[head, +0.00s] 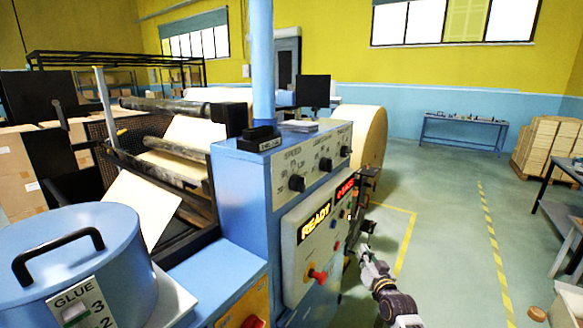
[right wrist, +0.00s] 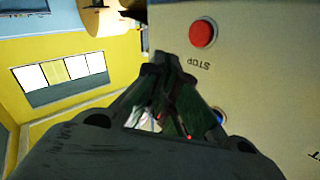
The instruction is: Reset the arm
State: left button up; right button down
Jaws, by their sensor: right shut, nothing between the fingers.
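My right gripper (head: 365,252) is in front of the right part of the machine's control panel (head: 307,243) in the head view, with its arm coming up from the bottom. Its fingers are shut and empty. In the right wrist view, the shut fingertips (right wrist: 165,65) are close to the cream panel face (right wrist: 265,80), beside a red STOP button (right wrist: 203,33). I cannot tell whether they touch the panel. A blue button (right wrist: 219,116) is partly hidden behind a finger. My left gripper is not in view.
A blue glue tank (head: 70,255) stands at the front left. A large kraft roll (head: 370,135) is behind. The green floor (head: 450,220) at right is mostly clear.

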jog(key=s+d+f+n+g+h, duration=0.15)
jog(key=s+f, duration=0.25)
jog(key=f, duration=0.8)
jog(key=s+d+f+g, duration=0.1)
jog(key=s+f+g, duration=0.25)
jog(key=f, duration=0.85)
jog(key=s+d+f+n+g+h, duration=0.15)
jog(key=s+f, duration=0.25)
jog(key=f, duration=0.8)
jog(key=s+f+n+g, duration=0.1)
jog(key=s+f+g, duration=0.2)
jog(key=s+f, duration=1.05)
jog(key=s+f+g, duration=0.4)
jog(key=s+f, duration=0.6)
jog(key=s, duration=0.7)
jog(key=s+a+f+g, duration=0.1)
jog(key=s+f, duration=0.1)
jog(key=s, duration=1)
jog(key=s+a+f+g, duration=0.1)
jog(key=s+f+g, duration=0.1)
jog(key=s, duration=1)
jog(key=shift+s+a+f+y, duration=0.3)
jog(key=shift+f, duration=0.15)
